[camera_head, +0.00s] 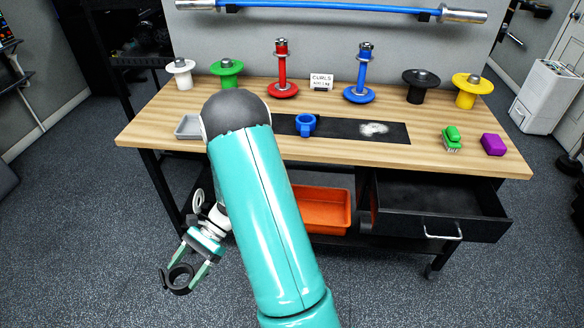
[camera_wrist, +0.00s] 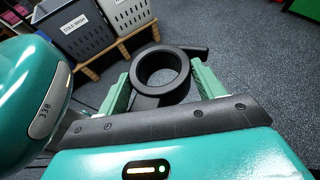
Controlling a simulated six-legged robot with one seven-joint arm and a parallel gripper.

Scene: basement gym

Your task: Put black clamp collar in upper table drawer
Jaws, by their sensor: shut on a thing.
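The black clamp collar (camera_head: 178,279) is a ring with a short tab, held between the fingers of my gripper (camera_head: 188,268) at the lower left, in front of the table and above the floor. The wrist view shows the collar (camera_wrist: 161,73) with both green fingers of my gripper (camera_wrist: 163,88) pressed against its sides. The upper table drawer (camera_head: 440,200) is pulled open at the right under the tabletop. Its dark inside looks empty. My arm hides part of the table and what is under its left side.
An orange bin (camera_head: 322,208) is below, left of the drawer.

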